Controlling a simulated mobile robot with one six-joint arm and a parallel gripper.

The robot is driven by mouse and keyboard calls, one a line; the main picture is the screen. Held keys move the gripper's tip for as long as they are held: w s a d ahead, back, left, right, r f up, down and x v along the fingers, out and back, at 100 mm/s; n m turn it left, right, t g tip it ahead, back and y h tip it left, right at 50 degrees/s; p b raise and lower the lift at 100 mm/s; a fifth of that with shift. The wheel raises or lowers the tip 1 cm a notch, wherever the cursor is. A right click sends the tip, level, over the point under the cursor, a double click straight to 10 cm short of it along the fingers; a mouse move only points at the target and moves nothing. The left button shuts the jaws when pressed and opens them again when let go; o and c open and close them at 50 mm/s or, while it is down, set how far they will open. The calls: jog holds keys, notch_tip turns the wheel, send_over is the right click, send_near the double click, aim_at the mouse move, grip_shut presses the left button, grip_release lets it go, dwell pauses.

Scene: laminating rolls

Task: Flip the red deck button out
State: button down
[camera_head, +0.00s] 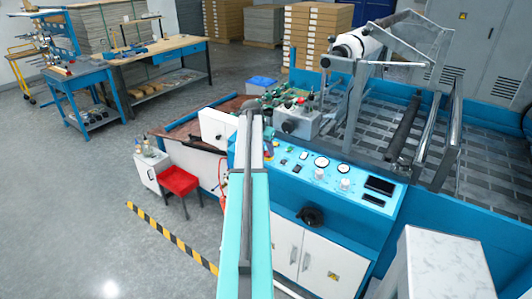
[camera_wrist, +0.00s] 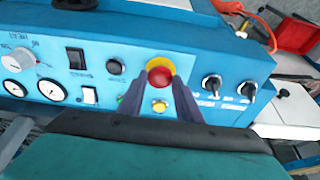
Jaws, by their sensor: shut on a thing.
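The red deck button (camera_wrist: 160,76) is a round red mushroom button on a yellow collar, set in the sloping blue control panel (camera_wrist: 130,48). It shows near the middle of the wrist view. My gripper (camera_wrist: 160,84) has its two dark fingers on either side of the red button and is shut on it. In the head view the panel (camera_head: 310,190) is at the centre right. My arm reaches over the panel's left part there, and I cannot make out the red button clearly.
A small yellow button (camera_wrist: 159,106) sits just below, between the fingers. A green button (camera_wrist: 120,99), a black rocker switch (camera_wrist: 76,58) and gauges (camera_wrist: 51,90) lie left. Black selector knobs (camera_wrist: 212,84) lie right. A red stool (camera_head: 178,182) stands on open floor.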

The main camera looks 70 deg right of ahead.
jog(key=shift+w+r, duration=0.1)
jog(key=shift+r, duration=0.1)
jog(key=c, duration=1.3)
grip_release()
jog(key=shift+a+r, duration=0.1)
jog(key=shift+o, duration=0.2)
jog(key=b+v, duration=0.4)
jog(key=v, duration=0.9)
jog(key=shift+r, duration=0.3)
